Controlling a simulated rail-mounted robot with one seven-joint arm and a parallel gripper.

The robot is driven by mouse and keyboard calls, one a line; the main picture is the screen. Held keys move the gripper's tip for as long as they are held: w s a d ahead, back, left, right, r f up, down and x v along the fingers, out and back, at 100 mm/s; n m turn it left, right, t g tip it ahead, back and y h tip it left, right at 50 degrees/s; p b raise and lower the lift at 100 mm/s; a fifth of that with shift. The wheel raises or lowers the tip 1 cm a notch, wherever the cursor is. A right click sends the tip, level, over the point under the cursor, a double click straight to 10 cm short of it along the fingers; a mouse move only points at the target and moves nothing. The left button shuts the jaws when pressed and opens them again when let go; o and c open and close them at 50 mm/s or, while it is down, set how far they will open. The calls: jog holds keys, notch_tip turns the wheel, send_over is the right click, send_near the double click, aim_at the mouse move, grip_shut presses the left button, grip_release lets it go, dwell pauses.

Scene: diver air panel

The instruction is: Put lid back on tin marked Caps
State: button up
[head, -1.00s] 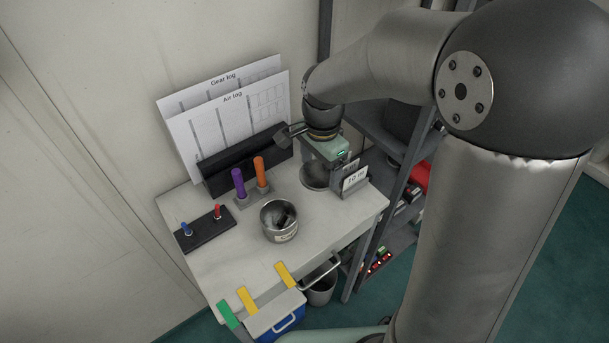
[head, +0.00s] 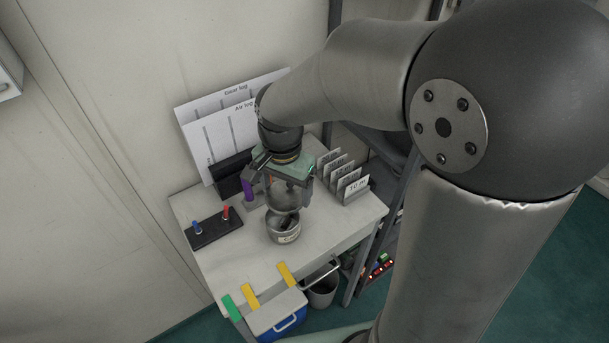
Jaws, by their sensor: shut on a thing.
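The round metal tin (head: 284,235) stands upright and open on the white desk, with something dark inside. Its front label is too small to read surely. My gripper (head: 284,191) is shut on a round grey lid (head: 283,203). The lid is held above and slightly behind the tin's mouth, apparently apart from it, and hides part of the tin's back rim. The exact gap cannot be told from this view.
A switch strip (head: 214,230) with blue and red levers lies left. A purple marker (head: 248,190) stands in a holder behind, partly hidden by my gripper. A card rack (head: 352,192) stands right. Coloured tabs (head: 288,274) line the front edge of the desk (head: 235,265).

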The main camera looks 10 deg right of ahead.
jog(key=shift+s+a+f, duration=0.1)
jog(key=shift+a+f, duration=0.05)
jog(key=shift+a, duration=0.45)
jog(key=shift+f+b, duration=2.45)
jog(key=shift+f, duration=0.65)
jog(key=shift+f+b, duration=0.15)
jog(key=shift+b, duration=0.2)
jog(key=o, duration=0.9)
jog(key=shift+o, duration=0.2)
jog(key=shift+r+p, duration=2.6)
jog(key=shift+r, duration=0.95)
